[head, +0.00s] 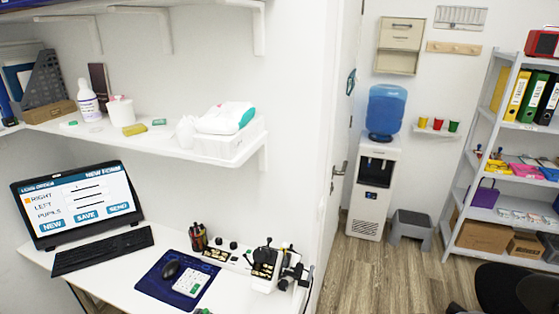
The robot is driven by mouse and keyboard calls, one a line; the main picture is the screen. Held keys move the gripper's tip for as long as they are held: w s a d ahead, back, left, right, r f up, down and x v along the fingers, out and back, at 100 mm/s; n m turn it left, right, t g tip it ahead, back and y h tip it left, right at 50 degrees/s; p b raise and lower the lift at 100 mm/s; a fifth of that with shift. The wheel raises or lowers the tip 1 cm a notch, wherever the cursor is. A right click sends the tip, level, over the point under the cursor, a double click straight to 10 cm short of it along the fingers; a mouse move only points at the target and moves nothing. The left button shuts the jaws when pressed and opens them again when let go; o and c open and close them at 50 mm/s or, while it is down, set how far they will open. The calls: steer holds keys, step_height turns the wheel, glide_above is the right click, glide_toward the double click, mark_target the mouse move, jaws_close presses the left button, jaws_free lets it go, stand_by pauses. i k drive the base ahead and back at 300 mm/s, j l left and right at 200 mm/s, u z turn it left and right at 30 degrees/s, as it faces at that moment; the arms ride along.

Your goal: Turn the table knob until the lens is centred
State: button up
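On the right part of the white desk stands a small instrument (264,267) with a light base and black upright parts and knobs. A black and metal part (291,272) sits at its right side. A low white unit (225,256) with small dark knobs on top is just left of it. At this size I cannot tell which knob is the table knob, and I cannot make out the lens or whether it is centred. My gripper is not in view.
Black rounded shapes (500,287) fill the bottom right corner. Wooden floor (365,270) is free beyond the desk.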

mark_target(283, 285)
steer(key=i+j+u, duration=0.15)
steer(key=i, duration=0.25)
steer(key=i+j+u, duration=0.2)
steer(key=i, duration=0.25)
steer(key=l, duration=0.1)
